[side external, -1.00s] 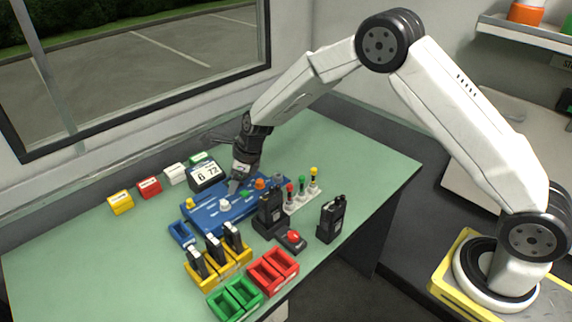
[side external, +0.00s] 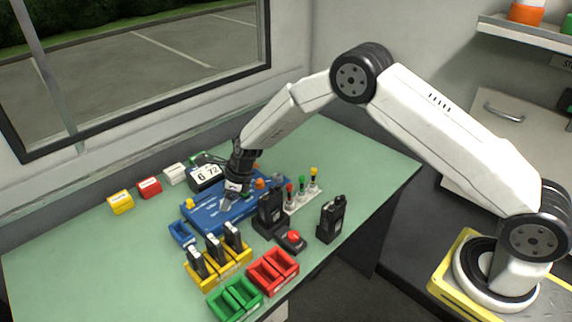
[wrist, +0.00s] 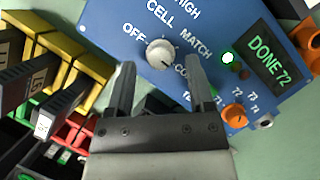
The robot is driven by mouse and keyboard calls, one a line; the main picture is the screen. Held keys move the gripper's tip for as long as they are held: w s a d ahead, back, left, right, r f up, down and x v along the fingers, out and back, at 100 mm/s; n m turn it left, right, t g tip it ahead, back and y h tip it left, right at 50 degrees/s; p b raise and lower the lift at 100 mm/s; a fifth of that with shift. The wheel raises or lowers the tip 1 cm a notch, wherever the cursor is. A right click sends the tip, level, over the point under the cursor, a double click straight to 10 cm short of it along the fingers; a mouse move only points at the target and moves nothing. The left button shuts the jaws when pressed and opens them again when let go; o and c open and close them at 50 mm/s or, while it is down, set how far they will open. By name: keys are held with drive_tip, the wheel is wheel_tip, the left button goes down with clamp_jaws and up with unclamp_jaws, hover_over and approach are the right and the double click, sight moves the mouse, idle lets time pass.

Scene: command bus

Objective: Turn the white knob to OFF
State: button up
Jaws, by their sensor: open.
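The white knob (wrist: 160,53) sits on the blue panel (wrist: 208,22), with OFF, CELL, HIGH and MATCH printed around it and another label partly hidden by a finger. A dark mark shows on the knob's lower right side, away from OFF; its exact setting is hard to read. My gripper (wrist: 161,72) is open, its two fingers either side of the knob in the wrist view, with no clear contact. In the side view my gripper (side external: 231,197) is low over the blue panel (side external: 203,217) and hides the white knob.
The yellow rack (side external: 232,263), black radio (side external: 331,220) and red bin (side external: 273,272) stand nearby. The table's left front is clear.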

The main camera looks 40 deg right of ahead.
drive_tip(key=shift+w+a+f, duration=0.1)
drive_tip(key=shift+a+f, duration=0.05)
drive_tip(key=shift+f, duration=0.3)
drive_tip(key=shift+c, duration=0.2)
clamp_jaws()
